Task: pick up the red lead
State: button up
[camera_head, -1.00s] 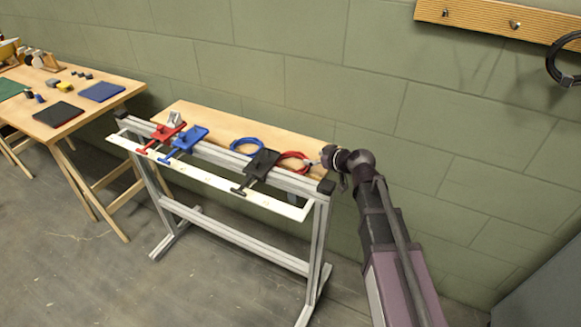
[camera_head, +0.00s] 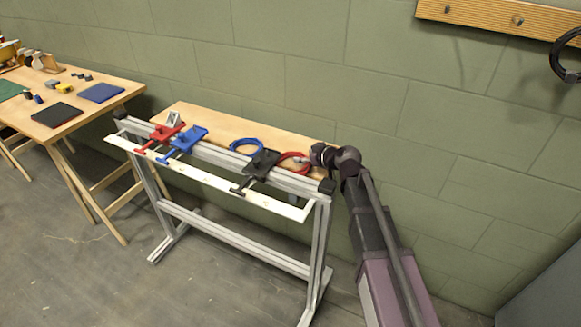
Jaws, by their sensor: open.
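The red lead (camera_head: 294,157) lies coiled on the right end of the narrow wooden bench top (camera_head: 225,123), behind the black clamp. My gripper (camera_head: 314,158) is at the right end of this bench, close beside the right side of the red coil. It is small in the picture and the wrist partly covers its fingers. The jaws are open, and I see nothing held in them. I cannot tell whether a finger touches the lead.
A black clamp (camera_head: 260,166), a blue clamp (camera_head: 186,138) and a red clamp (camera_head: 163,133) sit along the metal frame's front rail (camera_head: 232,158). A blue lead (camera_head: 246,145) lies left of the red one. The wall stands close behind the bench.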

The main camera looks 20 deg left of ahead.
dwell(0.5)
grip_shut()
jog(key=shift+r, duration=0.15)
